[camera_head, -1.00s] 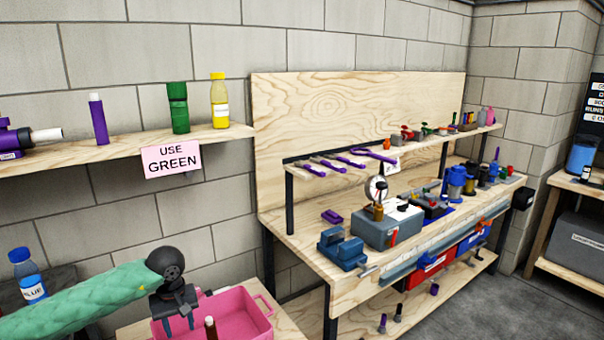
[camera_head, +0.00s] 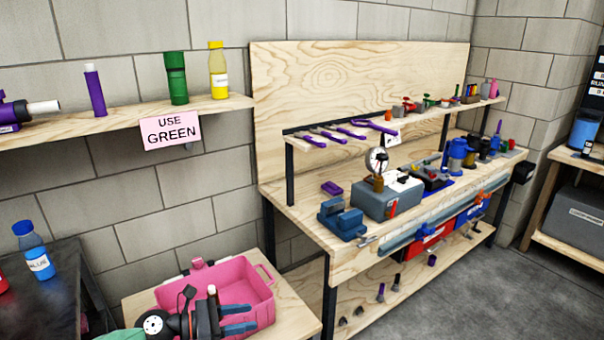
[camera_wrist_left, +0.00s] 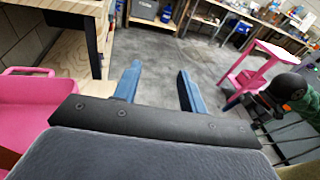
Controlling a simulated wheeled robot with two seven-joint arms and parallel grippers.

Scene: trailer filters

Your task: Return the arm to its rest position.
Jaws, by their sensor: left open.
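My left gripper (camera_head: 240,319) is low in the head view, in front of and partly over the pink bin (camera_head: 262,287). Its two blue fingers point right, are apart, and have nothing between them. In the left wrist view, the open fingers (camera_wrist_left: 158,88) have grey floor beyond them, and the pink bin (camera_wrist_left: 25,100) lies at the left edge. A white-topped brown bottle (camera_head: 213,300) shows by the bin, partly hidden behind the gripper. My left arm's green sleeve only just shows at the bottom edge. My right gripper is not in the head view; a dark, green-sleeved arm part shows right in the wrist view.
A wooden workbench (camera_head: 345,270) with a blue vise (camera_head: 342,219) and a grey box stands to the right. A shelf (camera_head: 120,122) with green and yellow bottles runs along the wall. A blue bottle (camera_head: 34,252) stands on a dark table at left. Open floor (camera_head: 480,305) lies at lower right.

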